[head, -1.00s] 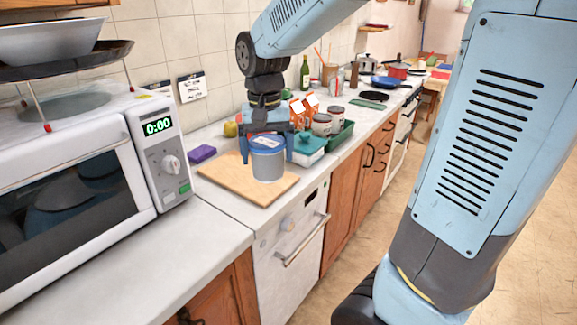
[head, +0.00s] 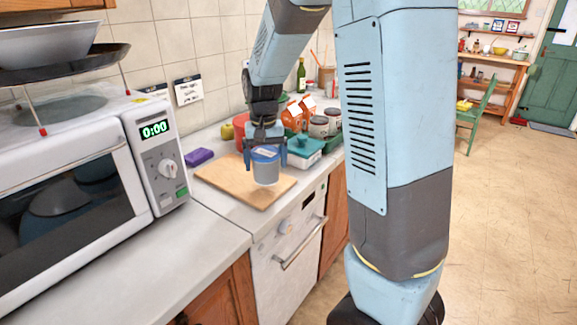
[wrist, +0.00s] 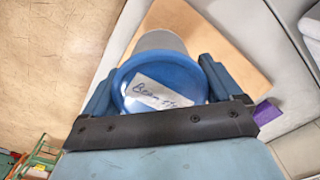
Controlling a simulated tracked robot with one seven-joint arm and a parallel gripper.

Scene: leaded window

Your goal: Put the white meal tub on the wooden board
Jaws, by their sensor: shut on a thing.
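My gripper (head: 265,152) is shut on a pale grey-white tub (head: 266,176) with a blue lid, its fingers on either side. The tub is upright over the wooden board (head: 222,178); I cannot tell whether its base touches the board. In the wrist view, the blue lid (wrist: 130,88) with a handwritten white label lies between the fingers (wrist: 158,85), and part of the board (wrist: 205,30) shows beyond. A second, white tub with a teal lid (head: 304,146) stands on the counter just right of and behind the board.
A purple sponge (head: 199,157) lies left of the board, near the microwave (head: 75,195). Orange cartons (head: 296,115), tins (head: 319,126) and a red container (head: 242,130) crowd the counter behind. The counter's front edge is close to the board.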

